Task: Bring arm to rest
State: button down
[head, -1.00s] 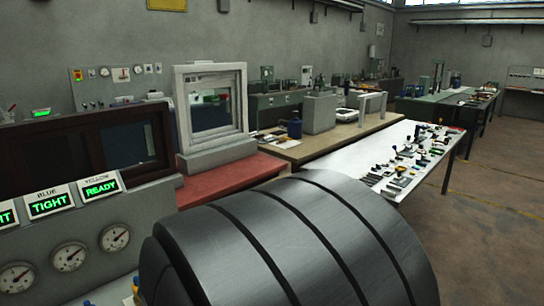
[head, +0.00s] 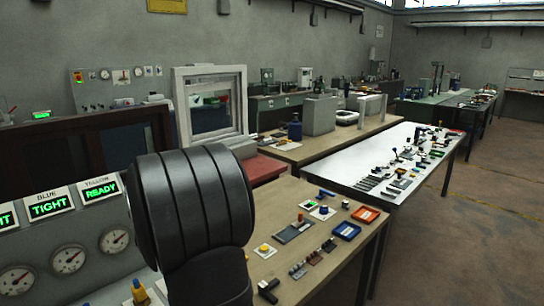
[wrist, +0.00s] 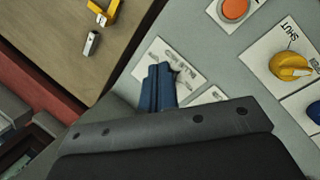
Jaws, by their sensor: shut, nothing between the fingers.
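In the wrist view, my gripper (wrist: 160,72) shows as two narrow dark blue fingers pressed together, reaching out from a wide grey bar. Nothing is held between them. The fingertips are over a white label on a light grey panel (wrist: 208,50); I cannot tell how far above it they are. In the head view, my dark, rounded arm link stands at the lower middle and covers part of the bench and gauge panel. The gripper itself does not show in the head view.
A yellow knob (wrist: 290,64) marked SHUT and an orange button (wrist: 235,8) are right of the fingers. In the head view, a wooden bench (head: 330,262) holds a blue tray (head: 346,231), an orange tray (head: 365,214) and small parts. A gauge panel (head: 40,243) stands left.

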jog(key=w+a+g, duration=0.1)
jog(key=a, duration=0.1)
jog(key=w+a+g+y, duration=0.1)
jog(key=w+a+f+m+g+y, duration=0.1)
jog(key=a, duration=0.1)
jog(key=shift+w+a, duration=0.3)
jog(key=shift+a, duration=0.05)
notch_tip(320, 180, down, 4)
jog(key=shift+s+f, duration=0.1)
jog(key=shift+f, duration=0.55)
dwell(0.7)
